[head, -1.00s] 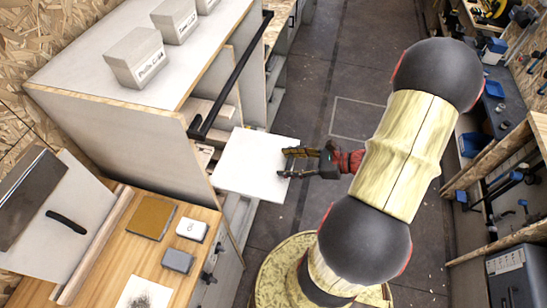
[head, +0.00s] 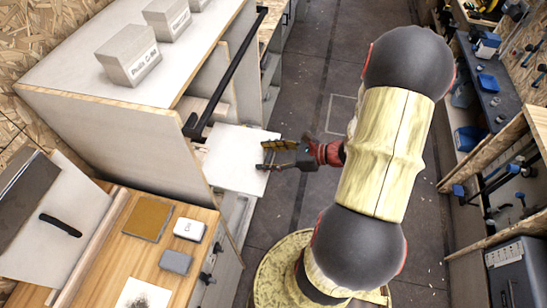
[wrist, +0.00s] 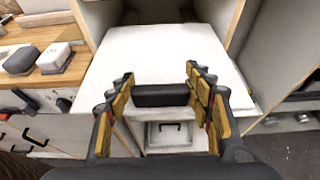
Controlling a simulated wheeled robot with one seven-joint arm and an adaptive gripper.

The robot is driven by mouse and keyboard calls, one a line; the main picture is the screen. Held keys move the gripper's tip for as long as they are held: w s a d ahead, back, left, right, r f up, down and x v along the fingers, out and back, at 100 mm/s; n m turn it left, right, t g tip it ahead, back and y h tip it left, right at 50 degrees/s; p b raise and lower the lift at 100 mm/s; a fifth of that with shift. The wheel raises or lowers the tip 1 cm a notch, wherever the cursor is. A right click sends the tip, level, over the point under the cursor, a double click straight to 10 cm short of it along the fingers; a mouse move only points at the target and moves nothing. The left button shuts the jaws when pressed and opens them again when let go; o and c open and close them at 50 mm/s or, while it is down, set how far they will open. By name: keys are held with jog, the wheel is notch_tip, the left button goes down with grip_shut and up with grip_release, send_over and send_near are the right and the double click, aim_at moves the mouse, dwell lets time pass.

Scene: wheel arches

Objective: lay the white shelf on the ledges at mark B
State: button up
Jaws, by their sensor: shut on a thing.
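The white shelf (head: 236,158) is a flat square board. My gripper (head: 268,157) is shut on its near edge and holds it roughly level at the cabinet's open front. In the wrist view the shelf (wrist: 165,52) reaches in between the two side walls, while its near part sticks out in front. My gripper's fingers (wrist: 160,88) show at the near edge there. The cabinet (head: 90,120) is pale with raw wood edges. The ledges and mark B cannot be made out; the shelf hides much of the inside.
A black bar (head: 228,75) runs along the cabinet's front, above the shelf. Several pale boxes (head: 128,54) stand on the cabinet top. A wooden worktop (head: 165,262) with small blocks lies at lower left. A drawer front (wrist: 170,133) shows below the shelf. The aisle floor (head: 310,100) is clear.

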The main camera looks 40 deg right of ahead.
jog(key=w+a+f+b, duration=0.1)
jog(key=w+a+b, duration=0.2)
jog(key=w+a, duration=0.4)
jog(key=w+a+f+b, duration=0.2)
jog(key=w+a+b, duration=0.2)
jog(key=w, duration=0.9)
jog(key=shift+a+f, duration=0.2)
jog(key=shift+a, duration=1.5)
dwell(0.4)
dwell(0.3)
jog(key=o, duration=1.6)
jog(key=shift+s, duration=0.1)
jog(key=shift+c, duration=0.2)
jog(key=shift+f, duration=0.1)
jog(key=v, duration=1.2)
